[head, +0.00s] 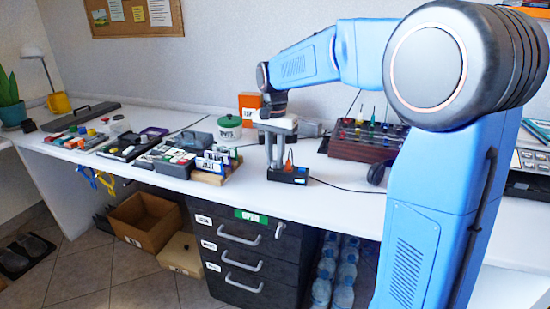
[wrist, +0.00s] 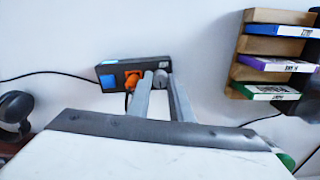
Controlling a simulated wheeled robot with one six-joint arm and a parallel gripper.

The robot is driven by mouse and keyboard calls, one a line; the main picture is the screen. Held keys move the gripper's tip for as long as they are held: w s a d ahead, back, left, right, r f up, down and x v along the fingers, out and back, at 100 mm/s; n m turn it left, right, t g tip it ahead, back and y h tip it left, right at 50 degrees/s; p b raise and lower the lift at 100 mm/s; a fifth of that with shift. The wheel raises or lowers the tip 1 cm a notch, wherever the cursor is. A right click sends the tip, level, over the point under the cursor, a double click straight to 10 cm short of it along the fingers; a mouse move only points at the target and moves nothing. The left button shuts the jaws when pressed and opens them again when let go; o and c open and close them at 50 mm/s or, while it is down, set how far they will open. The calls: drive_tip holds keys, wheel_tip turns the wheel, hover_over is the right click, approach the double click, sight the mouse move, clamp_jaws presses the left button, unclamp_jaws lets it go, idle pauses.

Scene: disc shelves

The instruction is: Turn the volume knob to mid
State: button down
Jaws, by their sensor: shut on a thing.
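A small black box (head: 297,178) with a blue patch at one end stands on the white desk below my gripper. It also shows in the wrist view (wrist: 112,70). A grey round knob (wrist: 160,74) sits at one end of it, between my fingertips. An orange plug-like part (wrist: 132,79) is on the box beside the knob. My gripper (head: 275,165) points down and is shut on the knob; it also shows in the wrist view (wrist: 160,80). The fingers partly hide the knob, and I cannot tell its turn position. In the head view the knob is hidden behind the fingers.
A wooden rack of cases (wrist: 241,70) stands close by. A green-lidded tub (head: 229,128) and an orange box (head: 250,106) are behind. A dark red rack (head: 365,143) stands to the right. A black cable (head: 345,188) runs from the box. Drawers (head: 245,250) are below.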

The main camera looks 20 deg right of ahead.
drive_tip(key=c, duration=1.6)
unclamp_jaws()
drive_tip(key=shift+o, duration=0.2)
drive_tip(key=shift+n, duration=0.3)
